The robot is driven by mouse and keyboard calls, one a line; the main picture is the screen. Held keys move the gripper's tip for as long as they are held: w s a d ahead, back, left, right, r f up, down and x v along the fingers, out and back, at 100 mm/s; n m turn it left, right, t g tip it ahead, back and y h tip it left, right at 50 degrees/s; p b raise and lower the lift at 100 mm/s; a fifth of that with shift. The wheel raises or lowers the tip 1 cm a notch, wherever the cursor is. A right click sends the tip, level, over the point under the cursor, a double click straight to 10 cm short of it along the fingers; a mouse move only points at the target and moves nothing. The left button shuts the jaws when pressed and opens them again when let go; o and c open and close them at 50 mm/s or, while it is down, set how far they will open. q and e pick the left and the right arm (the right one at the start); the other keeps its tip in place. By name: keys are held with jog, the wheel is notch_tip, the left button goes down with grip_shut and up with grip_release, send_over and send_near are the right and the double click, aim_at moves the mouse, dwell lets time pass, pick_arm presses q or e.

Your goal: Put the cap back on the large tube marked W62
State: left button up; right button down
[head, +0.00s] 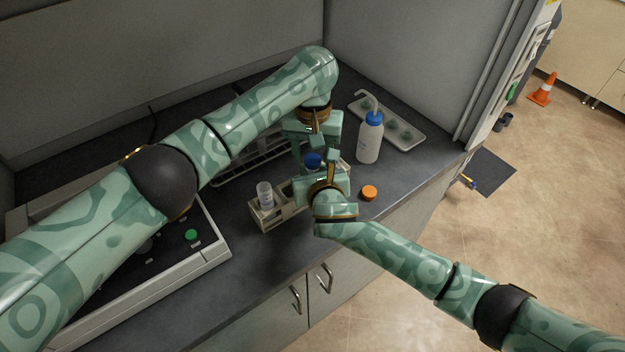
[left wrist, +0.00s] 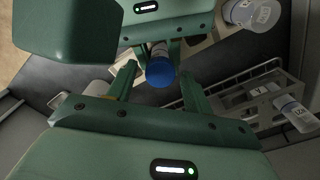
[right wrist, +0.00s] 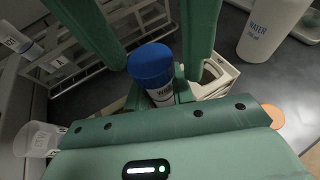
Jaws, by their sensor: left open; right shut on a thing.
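A tube (right wrist: 162,94) with a white label starting "W6" stands upright in the right wrist view; the last mark is hard to read. A blue cap (right wrist: 151,64) sits on its top; whether it is screwed tight I cannot tell. My right gripper (head: 325,182) is shut on the tube below the cap. My left gripper (left wrist: 160,88) is open, its fingers on either side of the blue cap (left wrist: 160,73), with gaps visible. The cap also shows in the head view (head: 313,160). An orange cap (head: 369,192) lies loose on the bench.
A beige rack (head: 265,218) holds an open clear tube (head: 265,190) left of my right gripper. A white bottle with blue top (head: 370,140) and a tray (head: 408,135) stand behind right. A wire rack (head: 235,172) lies behind left. The bench front edge is close.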

pick_arm(q)
jog(key=shift+f, duration=0.1)
jog(key=c, duration=1.1)
jog(key=shift+o, duration=0.2)
jog(key=m, duration=0.3)
jog(key=o, duration=1.1)
jog(key=shift+c, duration=0.2)
jog(key=shift+r, duration=2.25)
